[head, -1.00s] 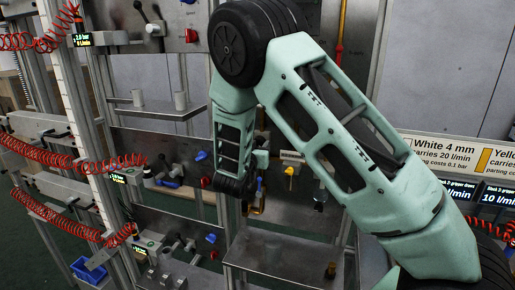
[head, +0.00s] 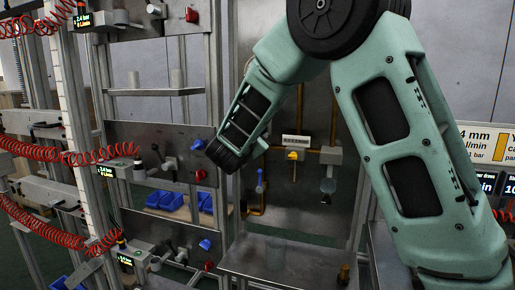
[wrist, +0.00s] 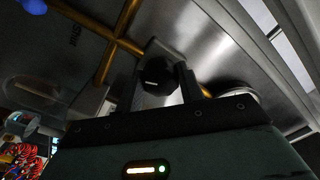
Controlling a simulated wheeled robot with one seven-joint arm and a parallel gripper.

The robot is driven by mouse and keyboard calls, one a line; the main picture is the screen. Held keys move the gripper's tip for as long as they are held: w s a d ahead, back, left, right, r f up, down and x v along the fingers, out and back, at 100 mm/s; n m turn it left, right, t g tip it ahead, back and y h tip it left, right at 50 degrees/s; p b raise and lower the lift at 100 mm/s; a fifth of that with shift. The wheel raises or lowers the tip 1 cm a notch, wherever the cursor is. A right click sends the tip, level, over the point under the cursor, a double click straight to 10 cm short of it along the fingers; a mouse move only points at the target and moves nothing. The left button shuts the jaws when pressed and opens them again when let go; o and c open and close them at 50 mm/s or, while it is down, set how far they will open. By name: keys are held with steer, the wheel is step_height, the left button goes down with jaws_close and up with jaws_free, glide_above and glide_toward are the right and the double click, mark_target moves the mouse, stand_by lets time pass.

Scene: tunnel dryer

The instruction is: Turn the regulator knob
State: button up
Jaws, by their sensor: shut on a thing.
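In the wrist view a black faceted knob (wrist: 157,76) with a small white mark sits between the two dark fingers of my gripper (wrist: 161,82). The fingers are shut on it, one on each side. The knob is next to brass pipes and a metal panel. In the head view the end of my arm (head: 228,153) reaches toward the left side of the piped panel. The fingers and the gripped knob are hidden there by my own arm.
Brass pipes with a yellow handle (head: 292,155) and a blue handle (head: 260,182) are close by. A metal bench (head: 285,262) is below. Blue bins (head: 165,200), red coiled hoses (head: 50,153) and valve panels (head: 165,150) stand left.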

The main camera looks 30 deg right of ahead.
steer(key=shift+f+m+b, duration=0.1)
steer(key=shift+m+b, duration=0.8)
steer(key=shift+b, duration=0.35)
steer(key=o, duration=1)
steer(key=b+v, duration=0.4)
steer(key=v, duration=1.3)
steer(key=shift+s+a, duration=0.15)
